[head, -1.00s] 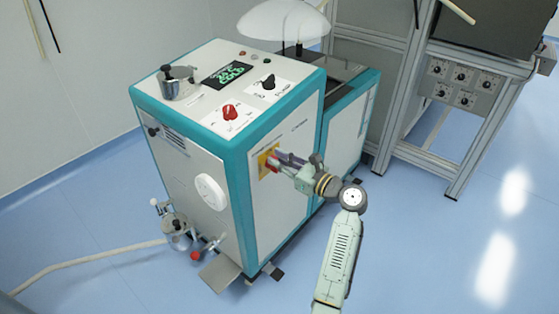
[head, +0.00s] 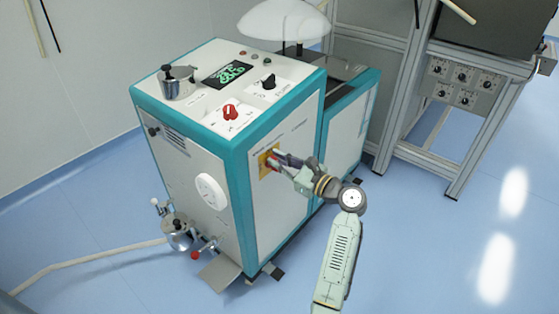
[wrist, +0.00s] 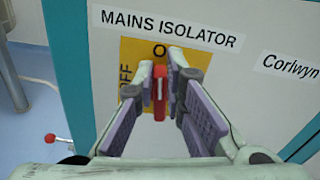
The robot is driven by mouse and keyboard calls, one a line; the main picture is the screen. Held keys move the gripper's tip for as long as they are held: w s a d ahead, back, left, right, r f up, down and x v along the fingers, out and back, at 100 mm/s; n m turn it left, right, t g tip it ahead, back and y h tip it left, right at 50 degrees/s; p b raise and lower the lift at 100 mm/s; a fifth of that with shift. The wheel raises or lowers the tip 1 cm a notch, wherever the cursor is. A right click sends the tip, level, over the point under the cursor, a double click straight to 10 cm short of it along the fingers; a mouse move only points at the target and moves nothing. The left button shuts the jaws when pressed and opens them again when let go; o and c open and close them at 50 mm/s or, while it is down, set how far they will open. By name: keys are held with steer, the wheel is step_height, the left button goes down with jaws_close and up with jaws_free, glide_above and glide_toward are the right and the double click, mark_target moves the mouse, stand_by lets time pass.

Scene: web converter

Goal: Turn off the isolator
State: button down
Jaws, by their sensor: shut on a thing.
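The mains isolator is a red handle (wrist: 159,90) on a yellow plate (wrist: 142,50) on the machine's white side panel. In the wrist view the handle stands upright, with "OFF" printed to its left and an "O" visible above, the rest of that word hidden. My gripper (wrist: 161,82) has one finger on each side of the handle and is shut on it. In the head view the yellow plate (head: 263,167) shows just left of my gripper (head: 277,159), whose fingers hide most of the handle.
The white and teal machine (head: 285,200) carries a red knob (head: 230,112), a black knob (head: 268,82) and a display (head: 227,73) on top. A white round dial (head: 210,191) is on its left face. A grey metal frame (head: 465,140) stands at the right.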

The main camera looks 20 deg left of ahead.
steer(key=n, duration=0.3)
steer(key=s+n+b, duration=0.1)
steer(key=shift+a+f+n, duration=0.15)
steer(key=shift+f+n, duration=0.15)
steer(key=n, duration=0.1)
steer(key=n+b, duration=0.2)
steer(key=shift+s+a+f+n, duration=0.1)
steer(key=shift+s+f+n, duration=0.15)
steer(key=shift+f+n, duration=0.15)
steer(key=n+b, duration=0.3)
steer(key=n, duration=0.1)
steer(key=shift+s+f+b, duration=0.2)
steer(key=shift+f+b, duration=0.15)
steer(key=shift+f, duration=0.05)
steer(key=shift+a+f+n+b, duration=0.1)
steer(key=shift+f+n+b, duration=0.05)
steer(key=shift+n+b, duration=0.6)
steer(key=shift+f+n+b, duration=0.1)
steer(key=shift+n+b, duration=0.45)
steer(key=shift+n, duration=0.4)
steer(key=c, duration=1.7)
jaws_free()
steer(key=shift+o, duration=0.2)
steer(key=shift+r, duration=0.1)
